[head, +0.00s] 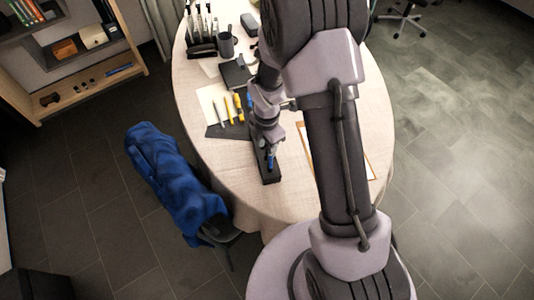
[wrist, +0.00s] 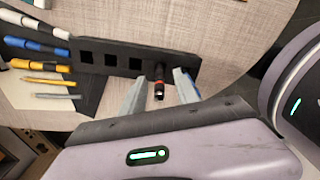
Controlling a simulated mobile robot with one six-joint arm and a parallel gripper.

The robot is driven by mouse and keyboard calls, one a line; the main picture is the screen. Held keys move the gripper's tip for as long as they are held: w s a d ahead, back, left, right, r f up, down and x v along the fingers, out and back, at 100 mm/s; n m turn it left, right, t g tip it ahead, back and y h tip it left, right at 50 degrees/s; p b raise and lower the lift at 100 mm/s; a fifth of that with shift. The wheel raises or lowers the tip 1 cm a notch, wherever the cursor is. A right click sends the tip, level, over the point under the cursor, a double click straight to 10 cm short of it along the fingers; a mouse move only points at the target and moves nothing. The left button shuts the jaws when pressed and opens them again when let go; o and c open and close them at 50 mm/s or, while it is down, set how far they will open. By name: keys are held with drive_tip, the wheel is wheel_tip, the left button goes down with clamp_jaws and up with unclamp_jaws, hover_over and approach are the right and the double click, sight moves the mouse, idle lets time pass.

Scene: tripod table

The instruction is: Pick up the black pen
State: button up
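In the wrist view my gripper (wrist: 160,88) is open, with one pale finger on each side of the pen and a gap on both sides. In the head view the holder (head: 268,175) lies near the front of the table, and my gripper (head: 270,158) is over its near end. The pen cannot be made out there.
Several pens and pencils (wrist: 40,65) lie beside the holder on a dark and pale sheet. A cup (head: 226,45) and a pen rack stand at the table's (head: 195,150) back left. A chair with a blue jacket (head: 175,185) stands at the left.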

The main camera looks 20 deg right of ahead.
sight(267, 160)
wheel_tip(267, 160, down, 4)
drive_tip(key=shift+r+b, duration=0.15)
drive_tip(key=shift+b, duration=0.3)
drive_tip(key=shift+r, duration=0.1)
clamp_jaws()
